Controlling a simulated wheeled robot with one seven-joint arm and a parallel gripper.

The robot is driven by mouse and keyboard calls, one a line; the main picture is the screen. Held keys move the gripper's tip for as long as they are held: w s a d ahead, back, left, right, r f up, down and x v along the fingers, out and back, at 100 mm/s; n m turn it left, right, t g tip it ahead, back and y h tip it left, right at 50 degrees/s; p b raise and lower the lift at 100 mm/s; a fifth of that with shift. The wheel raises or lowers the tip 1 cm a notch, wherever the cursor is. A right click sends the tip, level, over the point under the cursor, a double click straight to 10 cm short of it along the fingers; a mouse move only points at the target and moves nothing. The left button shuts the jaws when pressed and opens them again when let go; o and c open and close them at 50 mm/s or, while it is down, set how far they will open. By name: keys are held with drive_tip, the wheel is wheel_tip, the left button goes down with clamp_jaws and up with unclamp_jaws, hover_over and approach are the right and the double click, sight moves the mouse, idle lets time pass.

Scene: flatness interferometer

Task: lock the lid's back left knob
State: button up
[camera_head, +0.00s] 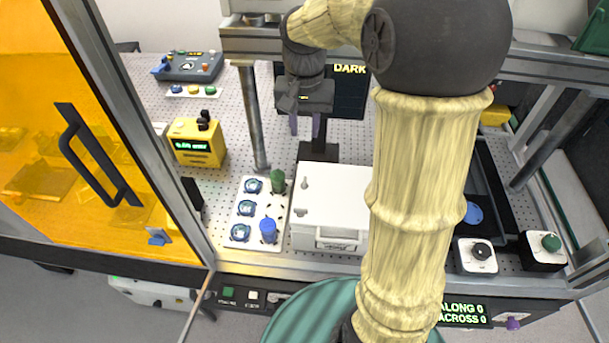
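A white box with a flat lid (335,196) stands on the perforated table, with a handle (337,238) on its front. A small grey knob (304,183) stands upright near the lid's back left corner. Its locked or unlocked state is too small to tell. My arm hides the right part of the lid and any knobs there. My gripper (305,124) points down, above and behind the back left knob in the picture. Its two purple-grey fingers are apart, with nothing seen between them.
A white tray (273,241) with blue-rimmed round parts, a green cylinder (277,181) and a blue cylinder (268,230) stands left of the box. A metal post (254,120) rises behind it. A dark display (349,95) stands behind my gripper. An orange door (100,150) fills the left.

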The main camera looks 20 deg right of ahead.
sight(305, 181)
wheel_tip(305, 181, down, 18)
drive_tip(key=p, duration=0.3)
drive_tip(key=shift+r+p, duration=0.25)
drive_tip(key=shift+p, duration=0.1)
drive_tip(key=shift+c, duration=0.4)
clamp_jaws()
